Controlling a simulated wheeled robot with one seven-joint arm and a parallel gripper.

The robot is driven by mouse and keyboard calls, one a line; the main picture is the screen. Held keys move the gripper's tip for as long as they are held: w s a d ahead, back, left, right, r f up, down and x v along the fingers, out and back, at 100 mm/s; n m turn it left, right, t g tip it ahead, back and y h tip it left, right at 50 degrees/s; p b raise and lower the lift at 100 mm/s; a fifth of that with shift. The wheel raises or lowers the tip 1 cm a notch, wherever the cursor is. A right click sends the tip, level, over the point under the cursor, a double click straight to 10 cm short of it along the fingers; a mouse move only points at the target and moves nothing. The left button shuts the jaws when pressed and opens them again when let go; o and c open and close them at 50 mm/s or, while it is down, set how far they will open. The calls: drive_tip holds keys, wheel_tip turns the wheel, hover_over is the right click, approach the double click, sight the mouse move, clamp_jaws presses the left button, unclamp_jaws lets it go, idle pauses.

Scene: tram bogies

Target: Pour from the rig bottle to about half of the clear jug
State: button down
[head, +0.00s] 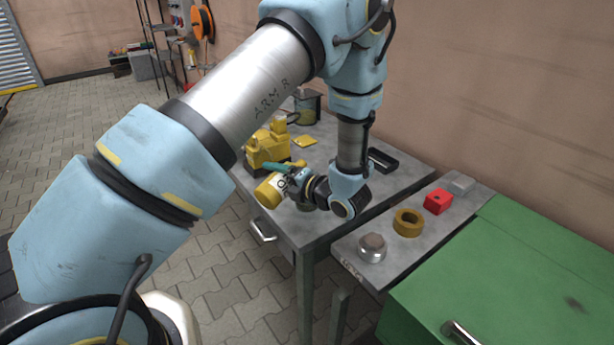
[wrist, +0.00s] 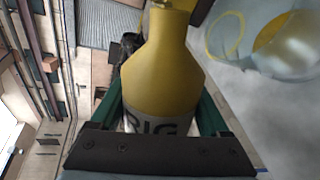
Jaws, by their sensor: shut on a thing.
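The rig bottle, yellow with a pale lettered band, is held by my gripper (head: 286,181). In the head view the bottle (head: 268,192) lies tipped far over, its yellow end to the left and a little down. In the wrist view the bottle (wrist: 160,70) sits between the green jaw pads of my gripper (wrist: 163,110), its shoulder pointing away from the wrist. The clear jug (wrist: 300,52) shows at the upper right of the wrist view, apart from the bottle there, with something yellow in it. In the head view I cannot make out the jug clearly. The bottle's mouth is not clear.
A yellow machine block (head: 266,146) stands on the grey bench behind the bottle, with a dark-framed container (head: 307,106) farther back. A black tray (head: 382,160) lies to the right. A side shelf holds a brass ring (head: 408,222), a red block (head: 438,201) and a metal knob (head: 372,247).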

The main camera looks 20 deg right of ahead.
drive_tip(key=shift+d+r+p, duration=0.1)
drive_tip(key=shift+r+p, duration=0.2)
drive_tip(key=shift+r, duration=0.2)
idle(0.3)
drive_tip(key=shift+f+m+y, duration=0.15)
drive_tip(key=shift+m+y, duration=0.15)
drive_tip(key=shift+m, duration=0.4)
idle(1.6)
